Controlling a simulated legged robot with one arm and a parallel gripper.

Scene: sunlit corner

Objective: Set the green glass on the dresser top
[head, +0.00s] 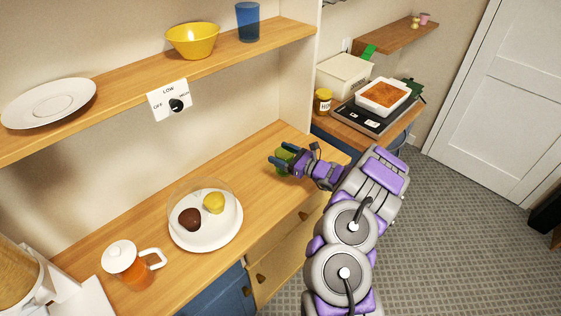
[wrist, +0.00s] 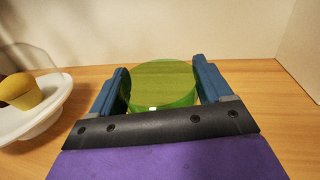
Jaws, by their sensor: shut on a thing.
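The green glass (wrist: 163,84) is between the two blue fingers of my gripper (wrist: 162,88) in the wrist view, and the fingers press on its sides. In the head view the green glass (head: 283,160) shows at the end of my gripper (head: 281,160), partly hidden by the fingers. It is over the wooden dresser top (head: 258,196), towards its right end. I cannot tell whether its base touches the wood.
A white dish (head: 226,237) with a dark and a yellow item stands left of my gripper; an orange-filled jug (head: 132,266) is further left. A shelf (head: 128,90) with a plate, yellow bowl and blue glass runs above. Bare wood surrounds my gripper.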

